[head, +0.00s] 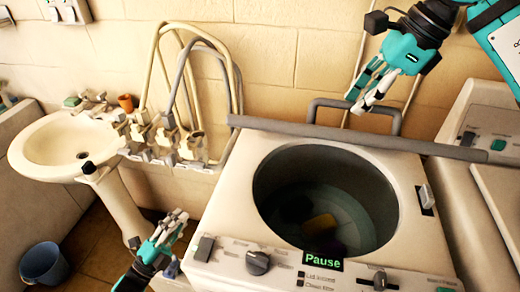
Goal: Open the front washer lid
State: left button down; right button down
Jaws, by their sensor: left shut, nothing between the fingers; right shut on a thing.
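The front washer (225,215) is a white top-loader with a round dark tub opening (325,190) uncovered in its top; a few coloured items show dimly inside. Its lid (290,127) stands raised at the back, seen nearly edge-on as a long grey strip. A grey loop handle (322,103) shows just behind the strip. My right gripper (361,107) reaches down from the upper right and is shut on the handle; its fingertips partly cover the contact. My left gripper (174,222) is shut and empty, left of the washer's front corner.
A control panel with knobs (258,262) and a "Pause" display (322,261) runs along the washer's front. A second white machine (490,115) stands at the right. A pedestal basin (45,160), hoses with taps (160,135) and a blue bucket (43,265) are at the left.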

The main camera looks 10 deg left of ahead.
jog(key=shift+w+d+f, duration=0.1)
jog(key=shift+f, duration=0.15)
pick_arm(q)
jog(key=s+d+r+m+g+h, duration=0.2)
jog(key=s+r+m+h, duration=0.1)
jog(key=m, duration=0.3)
jog(key=s+d+r+m+g+h, duration=0.2)
jog(key=r+m+g+h, duration=0.1)
jog(key=r+m+h, duration=0.2)
jog(key=s+d+r+m+g+h, duration=0.3)
jog(key=r+m+h, duration=0.1)
jog(key=m, duration=0.3)
jog(key=shift+s+r+h, duration=0.25)
jog(key=shift+s+h, duration=0.1)
jog(key=shift+h, duration=0.05)
jog(key=w+a+r+x, duration=0.1)
jog(key=a+x, duration=0.1)
jog(key=x, duration=2)
jog(key=shift+w+d+r, duration=0.15)
jog(key=shift+d+r, duration=0.1)
jog(key=shift+r, duration=0.3)
jog(key=shift+r, duration=0.1)
